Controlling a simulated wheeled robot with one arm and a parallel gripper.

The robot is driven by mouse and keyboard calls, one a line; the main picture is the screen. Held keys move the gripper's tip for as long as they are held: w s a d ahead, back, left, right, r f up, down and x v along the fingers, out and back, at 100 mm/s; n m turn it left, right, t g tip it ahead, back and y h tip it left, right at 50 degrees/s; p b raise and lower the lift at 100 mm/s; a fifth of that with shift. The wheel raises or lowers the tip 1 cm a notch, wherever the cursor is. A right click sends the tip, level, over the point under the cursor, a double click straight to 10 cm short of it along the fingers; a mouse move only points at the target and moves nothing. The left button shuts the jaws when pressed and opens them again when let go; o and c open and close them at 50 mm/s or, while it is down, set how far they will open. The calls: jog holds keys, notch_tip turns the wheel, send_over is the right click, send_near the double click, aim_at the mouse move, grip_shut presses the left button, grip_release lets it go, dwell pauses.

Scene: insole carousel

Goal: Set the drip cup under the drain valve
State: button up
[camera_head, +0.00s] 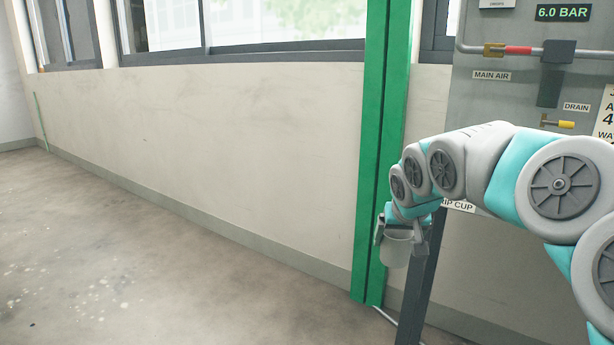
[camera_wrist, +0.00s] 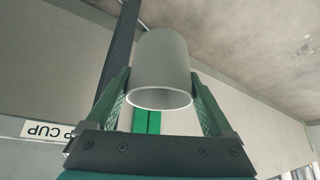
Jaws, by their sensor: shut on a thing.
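My gripper (camera_head: 404,232) is shut on a pale grey drip cup (camera_head: 396,250), which hangs in the air in front of the green post's lower part. In the wrist view the cup (camera_wrist: 161,68) sits between both fingers of my gripper (camera_wrist: 160,95), its round rim facing the camera. The drain valve (camera_head: 558,123), with a yellow handle, is on the grey panel at the upper right, beside a DRAIN label. The cup is well left of the valve and lower in the picture. My arm covers part of the panel below the valve.
A green post (camera_head: 383,150) stands left of the panel (camera_head: 480,100). A dark upright leg (camera_head: 420,285) is close to the cup. A pipe (camera_head: 500,48) with a red section crosses the panel top. A cup label (camera_head: 459,206) is partly hidden by my arm. The floor at left is clear.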

jog(key=a+f, duration=0.2)
jog(key=f, duration=1.1)
jog(key=s+a+f+n, duration=0.1)
jog(key=a+f, duration=0.1)
jog(key=f, duration=1.1)
jog(key=shift+s+a+y, duration=0.15)
jog(key=shift+s+y, duration=0.15)
jog(key=shift+r, duration=0.1)
